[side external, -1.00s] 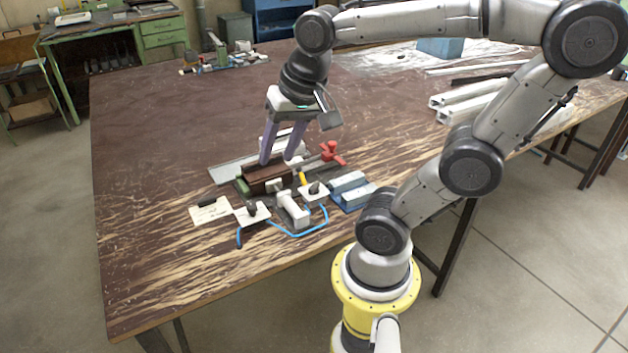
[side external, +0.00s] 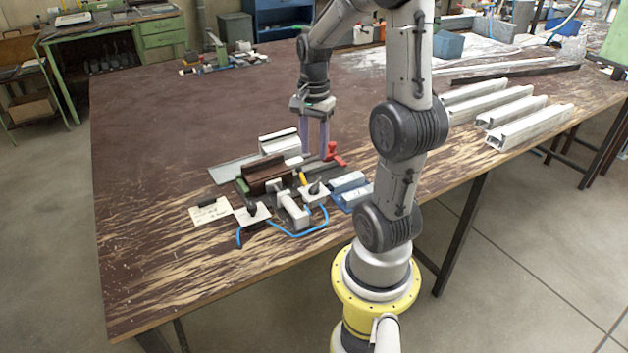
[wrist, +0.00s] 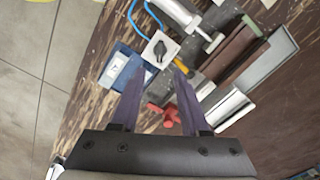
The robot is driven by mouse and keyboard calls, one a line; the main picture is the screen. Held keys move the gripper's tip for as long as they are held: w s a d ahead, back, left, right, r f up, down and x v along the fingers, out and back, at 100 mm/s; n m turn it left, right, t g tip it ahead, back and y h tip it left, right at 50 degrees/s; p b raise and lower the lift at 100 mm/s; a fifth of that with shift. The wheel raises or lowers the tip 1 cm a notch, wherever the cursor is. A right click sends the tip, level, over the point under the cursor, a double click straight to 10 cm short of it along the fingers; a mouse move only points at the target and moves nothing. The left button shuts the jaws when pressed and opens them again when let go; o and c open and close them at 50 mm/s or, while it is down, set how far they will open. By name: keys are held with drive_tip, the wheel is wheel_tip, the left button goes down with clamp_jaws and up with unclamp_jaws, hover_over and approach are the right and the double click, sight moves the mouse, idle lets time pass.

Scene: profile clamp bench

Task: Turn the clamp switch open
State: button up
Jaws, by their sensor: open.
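A white plate with a black rotary knob (side external: 314,189) sits on the bench beside the blue-and-white block; the wrist view shows this switch (wrist: 160,49) just beyond my fingertips. A second white plate with a black knob (side external: 252,212) lies further left, by a paper label. I cannot tell from markings which is the clamp switch. The clamp fixture has a brown profile block (side external: 266,174) and a grey cylinder (side external: 292,209). My gripper (side external: 314,156) points down behind the right switch, its purple fingers apart and empty; they also show in the wrist view (wrist: 157,74).
A red star handle (side external: 335,155) stands close to my fingers. The blue-and-white block (side external: 349,189) is right of the switch. Blue tubing (side external: 312,230) runs along the front. Aluminium profiles (side external: 510,111) lie at right.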

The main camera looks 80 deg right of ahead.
sight(314, 185)
wheel_tip(314, 185, down, 10)
drive_tip(key=shift+f, duration=0.15)
idle(0.3)
clamp_jaws()
